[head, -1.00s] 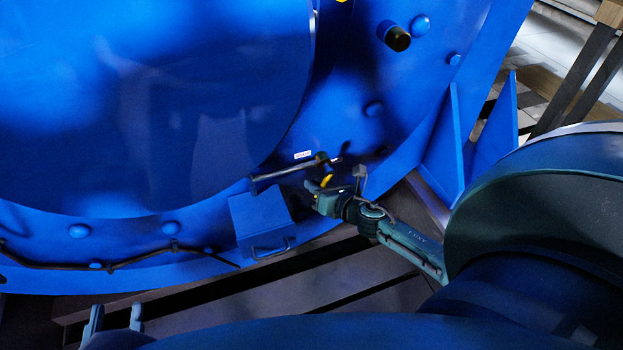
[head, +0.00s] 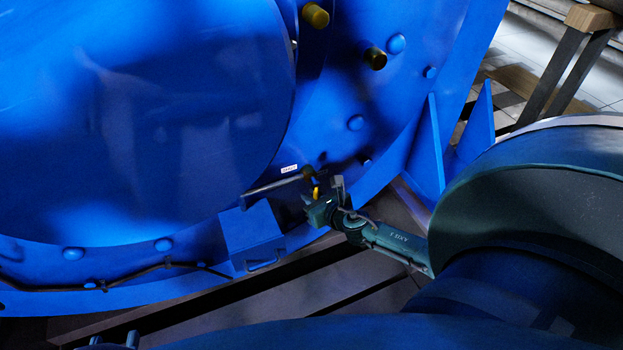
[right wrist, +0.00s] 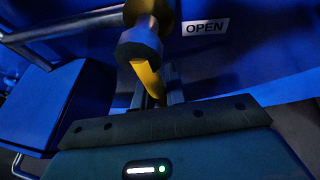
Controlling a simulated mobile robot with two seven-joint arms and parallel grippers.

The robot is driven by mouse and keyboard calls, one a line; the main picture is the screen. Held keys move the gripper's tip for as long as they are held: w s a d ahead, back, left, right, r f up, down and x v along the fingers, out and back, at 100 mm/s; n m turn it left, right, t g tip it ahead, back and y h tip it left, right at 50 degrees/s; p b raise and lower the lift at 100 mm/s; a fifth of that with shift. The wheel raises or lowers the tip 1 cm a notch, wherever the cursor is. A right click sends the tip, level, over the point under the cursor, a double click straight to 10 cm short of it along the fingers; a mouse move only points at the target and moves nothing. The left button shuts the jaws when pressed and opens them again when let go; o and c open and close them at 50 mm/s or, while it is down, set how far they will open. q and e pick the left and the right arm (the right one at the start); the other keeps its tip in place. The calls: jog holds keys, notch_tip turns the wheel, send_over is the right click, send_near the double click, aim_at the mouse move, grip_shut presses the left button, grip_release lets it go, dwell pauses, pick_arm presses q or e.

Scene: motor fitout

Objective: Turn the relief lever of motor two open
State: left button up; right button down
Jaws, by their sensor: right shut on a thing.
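The yellow relief lever (head: 317,192) hangs from a dark round hub on the blue motor (head: 160,110). In the right wrist view the lever (right wrist: 148,78) slopes down from a grey collar (right wrist: 139,42) to between my finger pads. My right gripper (head: 322,196) is shut on the lever, and it also shows in the right wrist view (right wrist: 156,97). The lever's lower end is hidden by the gripper. A white label reading OPEN (right wrist: 205,27) is right of the hub. My left gripper (head: 114,340) shows only its spread fingertips at the lower left edge, empty.
A pipe (head: 272,186) runs left from the hub. A blue box with a handle (head: 253,240) sits below it. Capped stubs (head: 375,58) and bolts stick out of the motor. Blue ribs (head: 430,140) stand at right. Dark slats (head: 350,280) lie below.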

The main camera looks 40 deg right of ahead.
jog(key=shift+d, duration=0.1)
jog(key=c, duration=1.4)
grip_release()
jog(key=shift+c, duration=0.2)
